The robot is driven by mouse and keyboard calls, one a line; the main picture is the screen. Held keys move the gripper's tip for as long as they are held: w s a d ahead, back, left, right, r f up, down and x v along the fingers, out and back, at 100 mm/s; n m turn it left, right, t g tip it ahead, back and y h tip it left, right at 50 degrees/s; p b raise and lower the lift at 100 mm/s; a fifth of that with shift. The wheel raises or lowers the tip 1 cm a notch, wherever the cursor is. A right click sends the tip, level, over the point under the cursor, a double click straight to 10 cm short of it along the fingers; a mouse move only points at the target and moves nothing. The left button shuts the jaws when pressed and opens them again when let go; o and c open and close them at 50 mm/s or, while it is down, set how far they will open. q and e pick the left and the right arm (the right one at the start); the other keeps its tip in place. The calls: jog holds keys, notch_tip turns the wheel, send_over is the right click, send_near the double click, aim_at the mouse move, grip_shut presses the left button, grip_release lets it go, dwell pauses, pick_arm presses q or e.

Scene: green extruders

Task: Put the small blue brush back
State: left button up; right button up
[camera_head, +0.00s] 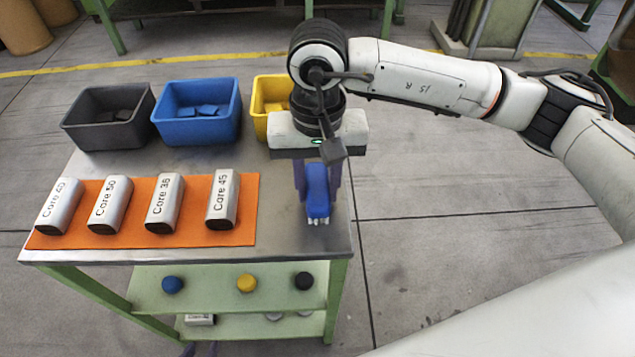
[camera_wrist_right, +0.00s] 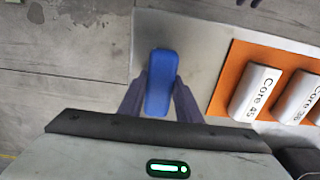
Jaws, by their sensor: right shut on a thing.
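The small blue brush (camera_head: 317,193) is between the purple fingers of my right gripper (camera_head: 318,190), which is shut on it. The brush hangs over the right end of the metal table top, its pale bristles toward the front edge. I cannot tell whether it touches the table. In the right wrist view the brush (camera_wrist_right: 161,82) lies between the two fingers (camera_wrist_right: 160,95), beside the orange mat.
Grey (camera_head: 108,140), blue (camera_head: 196,130) and yellow (camera_head: 262,108) bins stand at the back. Several silver Core blocks (camera_head: 163,200) lie on the orange mat (camera_head: 140,240).

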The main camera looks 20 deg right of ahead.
aim_at(318, 185)
jog(key=shift+f+b, duration=0.3)
jog(key=shift+b, duration=0.1)
jog(key=o, duration=0.9)
jog(key=shift+r, duration=0.15)
jog(key=shift+o, duration=0.2)
jog(key=shift+r+p, duration=0.25)
jog(key=shift+p, duration=0.25)
notch_tip(318, 185, up, 12)
jog(key=b, duration=0.1)
jog(key=shift+f, duration=0.1)
